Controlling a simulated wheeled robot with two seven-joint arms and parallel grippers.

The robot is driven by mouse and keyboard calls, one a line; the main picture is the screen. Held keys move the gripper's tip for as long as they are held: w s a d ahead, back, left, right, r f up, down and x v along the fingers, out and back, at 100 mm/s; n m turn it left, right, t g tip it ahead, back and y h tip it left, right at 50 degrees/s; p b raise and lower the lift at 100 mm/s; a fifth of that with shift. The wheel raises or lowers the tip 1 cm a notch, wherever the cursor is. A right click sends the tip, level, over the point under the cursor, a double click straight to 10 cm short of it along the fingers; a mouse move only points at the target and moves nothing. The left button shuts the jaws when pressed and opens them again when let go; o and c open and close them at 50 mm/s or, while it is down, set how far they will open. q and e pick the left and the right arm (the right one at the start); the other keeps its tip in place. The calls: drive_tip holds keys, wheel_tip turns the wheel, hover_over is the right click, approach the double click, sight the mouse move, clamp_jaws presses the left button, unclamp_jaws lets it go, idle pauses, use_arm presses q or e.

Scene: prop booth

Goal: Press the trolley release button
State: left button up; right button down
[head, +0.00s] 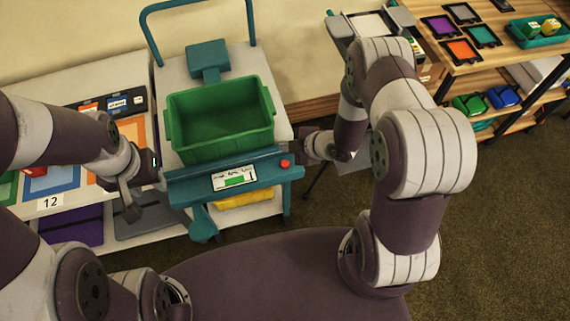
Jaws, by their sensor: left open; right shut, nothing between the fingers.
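The trolley has a white top (284,128) and a teal front bar (190,192). A small red button (285,163) sits at the right end of that bar, beside a white label with a green patch (234,179). My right gripper (304,142) is shut and empty. It is just above and to the right of the red button in the picture; I see a small gap, and contact does not show. My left gripper (144,190) is open and empty, left of the bar's left end.
A green bin (220,150) stands on the trolley, with a yellow item (245,199) on its lower level. A shelf with coloured mats (67,191) is at the left. A wooden rack (470,71) stands at the right. Carpet (500,220) is clear at lower right.

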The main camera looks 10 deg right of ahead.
sight(288, 165)
use_arm(q)
wheel_tip(288, 165, down, 6)
drive_tip(key=b, duration=0.4)
drive_tip(key=shift+r+b, duration=0.15)
drive_tip(key=shift+b, duration=0.2)
use_arm(e)
wheel_tip(288, 165, down, 6)
drive_tip(key=shift+f, duration=0.25)
drive_tip(key=shift+f, duration=0.1)
idle(0.8)
use_arm(q)
drive_tip(key=shift+f+b, duration=0.3)
drive_tip(key=shift+b, duration=0.05)
use_arm(e)
drive_tip(key=shift+f, duration=0.3)
use_arm(q)
drive_tip(key=shift+f+b, duration=0.4)
drive_tip(key=shift+f, duration=0.05)
use_arm(e)
drive_tip(key=shift+f, duration=0.45)
use_arm(q)
drive_tip(key=shift+r, duration=0.15)
use_arm(e)
drive_tip(key=shift+r, duration=0.1)
use_arm(q)
drive_tip(key=shift+r+p, duration=0.65)
drive_tip(key=shift+p, duration=0.15)
use_arm(e)
drive_tip(key=shift+r, duration=0.8)
